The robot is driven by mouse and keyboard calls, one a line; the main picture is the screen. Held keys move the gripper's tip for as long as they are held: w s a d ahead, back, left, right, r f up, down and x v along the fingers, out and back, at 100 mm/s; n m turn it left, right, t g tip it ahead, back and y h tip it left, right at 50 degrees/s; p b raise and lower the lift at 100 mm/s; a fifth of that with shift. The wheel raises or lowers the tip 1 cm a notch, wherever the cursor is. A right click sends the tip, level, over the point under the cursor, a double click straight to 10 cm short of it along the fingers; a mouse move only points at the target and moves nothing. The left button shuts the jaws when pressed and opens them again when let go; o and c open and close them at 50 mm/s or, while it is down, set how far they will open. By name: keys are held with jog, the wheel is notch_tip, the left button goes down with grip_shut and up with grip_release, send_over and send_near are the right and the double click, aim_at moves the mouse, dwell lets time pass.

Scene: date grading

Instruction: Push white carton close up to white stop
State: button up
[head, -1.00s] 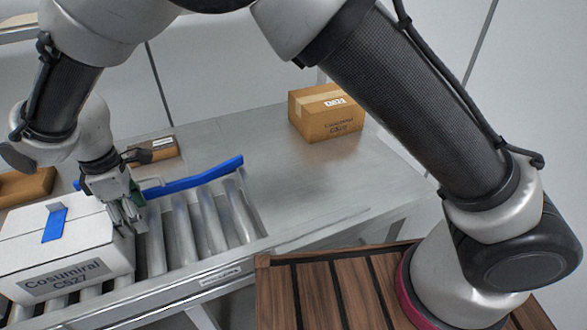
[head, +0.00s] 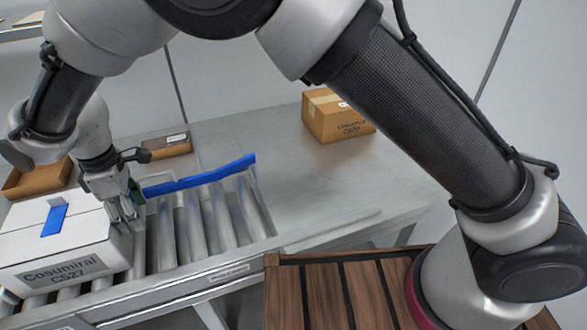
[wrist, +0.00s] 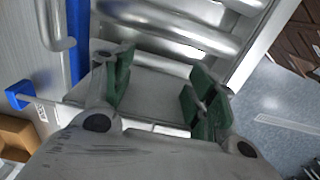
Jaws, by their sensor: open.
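The white carton (head: 72,240), labelled "Cosumiral CS27" with blue tape on top, sits on the rollers at the left of the head view. My gripper (head: 126,218) is at the carton's right end, fingers pointing down, and seems to touch it. In the wrist view my gripper (wrist: 160,100) has its green-padded fingers apart. A pale flat surface shows between them; I cannot tell if it is the carton. I cannot make out the white stop in either view.
A blue guide rail (head: 205,175) runs along the back of the roller conveyor (head: 205,220). A brown carton (head: 338,118) stands on the grey table (head: 290,180). Brown trays (head: 165,146) lie behind the rail. The rollers right of my gripper are clear.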

jog(key=shift+s+a, duration=0.15)
jog(key=shift+a, duration=0.35)
jog(key=shift+d, duration=0.1)
jog(key=shift+w+d+r, duration=0.1)
jog(key=shift+w+d, duration=0.2)
jog(key=shift+d, duration=0.55)
notch_tip(320, 180, up, 10)
dwell(0.6)
